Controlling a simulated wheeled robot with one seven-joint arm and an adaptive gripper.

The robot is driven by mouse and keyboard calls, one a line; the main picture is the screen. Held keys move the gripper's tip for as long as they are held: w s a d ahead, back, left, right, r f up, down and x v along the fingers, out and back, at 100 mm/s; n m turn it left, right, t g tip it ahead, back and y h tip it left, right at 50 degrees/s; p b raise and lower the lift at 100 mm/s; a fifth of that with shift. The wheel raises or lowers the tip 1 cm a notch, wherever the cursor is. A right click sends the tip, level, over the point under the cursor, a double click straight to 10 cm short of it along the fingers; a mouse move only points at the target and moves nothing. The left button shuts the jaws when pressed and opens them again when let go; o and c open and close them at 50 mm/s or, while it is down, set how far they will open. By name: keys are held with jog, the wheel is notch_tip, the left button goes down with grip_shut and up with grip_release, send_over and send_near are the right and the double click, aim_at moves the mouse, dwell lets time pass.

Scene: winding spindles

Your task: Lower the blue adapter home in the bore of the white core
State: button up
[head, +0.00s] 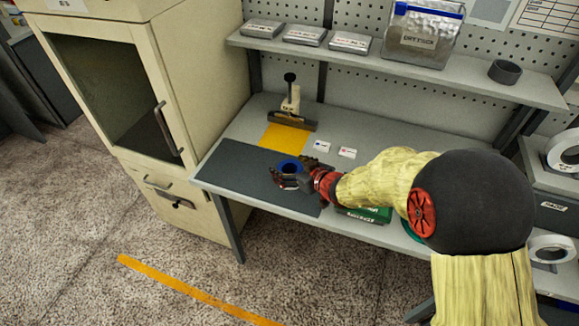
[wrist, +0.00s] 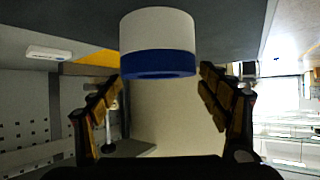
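The blue adapter (wrist: 158,64) shows in the wrist view, where the bench appears at the top. Its blue band lies against the end of the white core (wrist: 158,30), lined up with it and with no gap I can see. How deep it sits inside the bore is hidden. In the head view the blue adapter (head: 289,166) is a small blue ring over the dark mat; the core is mostly hidden there. My gripper (wrist: 162,78) is open, its fingers spread to either side just short of the blue band, with clear space showing between them.
The dark mat (head: 235,175) lies at the bench's left. Behind are a yellow patch (head: 287,138), a stand with a black knob (head: 290,78) and two small labels. A green box (head: 372,215) lies under my arm. A cream cabinet (head: 190,60) stands left.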

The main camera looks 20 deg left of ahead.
jog(key=shift+o, duration=0.6)
jog(key=v, duration=1.2)
